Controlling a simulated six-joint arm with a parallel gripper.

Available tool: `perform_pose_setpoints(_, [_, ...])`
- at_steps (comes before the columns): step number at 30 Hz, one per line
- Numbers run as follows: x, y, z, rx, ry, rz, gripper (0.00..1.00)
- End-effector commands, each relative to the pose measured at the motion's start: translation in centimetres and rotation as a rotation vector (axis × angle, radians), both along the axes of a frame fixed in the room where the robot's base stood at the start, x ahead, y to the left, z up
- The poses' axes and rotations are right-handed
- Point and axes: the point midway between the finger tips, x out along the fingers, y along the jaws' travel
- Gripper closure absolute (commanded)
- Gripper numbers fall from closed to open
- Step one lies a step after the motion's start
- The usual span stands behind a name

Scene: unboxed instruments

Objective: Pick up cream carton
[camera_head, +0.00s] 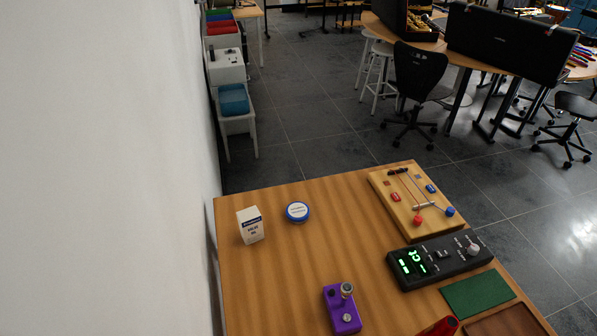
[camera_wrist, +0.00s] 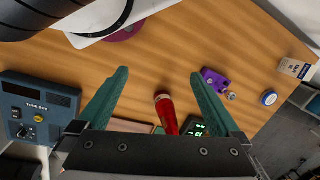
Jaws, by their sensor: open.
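The cream carton (camera_head: 250,225) stands upright near the left edge of the wooden table in the head view, with a dark blue band and blue print. It also shows in the wrist view (camera_wrist: 297,69), near the right edge of the picture. My gripper (camera_wrist: 159,74) is open, with two green fingers spread and nothing held between them. It is well apart from the carton, over another part of the table. My gripper does not show in the head view.
A round blue-and-white tin (camera_head: 297,212) sits just right of the carton. A purple box with knobs (camera_head: 342,308), a black device with green digits (camera_head: 437,262) and a wooden circuit board (camera_head: 413,201) stand further right. A red cylinder (camera_wrist: 166,112) lies below my fingers. A wall (camera_head: 100,170) borders the left.

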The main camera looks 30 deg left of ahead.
Motion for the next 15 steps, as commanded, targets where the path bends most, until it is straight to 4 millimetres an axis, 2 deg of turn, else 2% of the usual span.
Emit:
perform_pose_setpoints(5, [0.1,0.0,4.8,-0.001,-0.010,-0.001,0.00])
perform_pose_setpoints(11, [6.7,0.2,3.2,-0.101,-0.188,0.203,0.00])
perform_pose_setpoints(15, [12.5,2.5,2.6,-0.150,-0.368,0.375,0.00])
